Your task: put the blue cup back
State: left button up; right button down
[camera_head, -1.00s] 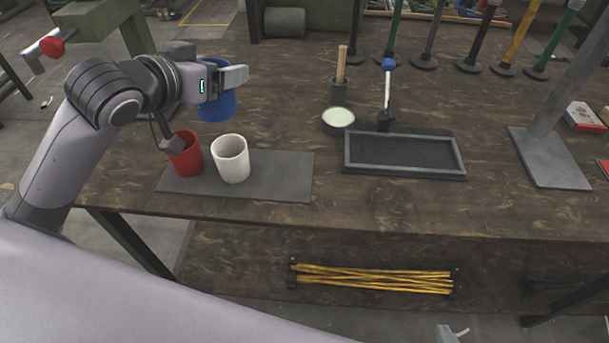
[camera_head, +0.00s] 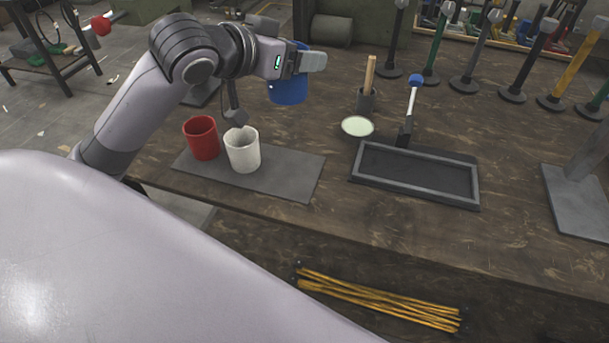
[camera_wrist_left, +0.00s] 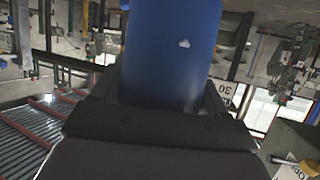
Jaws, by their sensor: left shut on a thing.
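The blue cup (camera_head: 288,88) is held by my left gripper (camera_head: 312,62) above the workbench in the head view. It also fills the middle of the left wrist view (camera_wrist_left: 172,55), between the fingers. A grey mat (camera_head: 290,178) lies on the bench below and toward the front. A red cup (camera_head: 201,138) and a white cup (camera_head: 243,150) stand upright on the mat's left and middle part. The mat's right part is bare. My right gripper does not show.
A black tray (camera_head: 415,197) lies right of the mat. A pale green round dish (camera_head: 358,127), a pot with a wooden handle (camera_head: 367,98) and a blue-tipped tool (camera_head: 411,105) stand behind. Several presses line the back. A grey plate (camera_head: 577,200) is at right.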

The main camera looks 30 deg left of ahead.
pick_arm(q)
jog(key=shift+d+f, duration=0.1)
jog(key=shift+f, duration=0.05)
notch_tip(320, 180, down, 19)
jog(key=b, duration=0.4)
jog(key=shift+f, duration=0.35)
jog(key=shift+f, duration=0.15)
jog(key=o, duration=1.1)
jog(key=shift+c, duration=0.2)
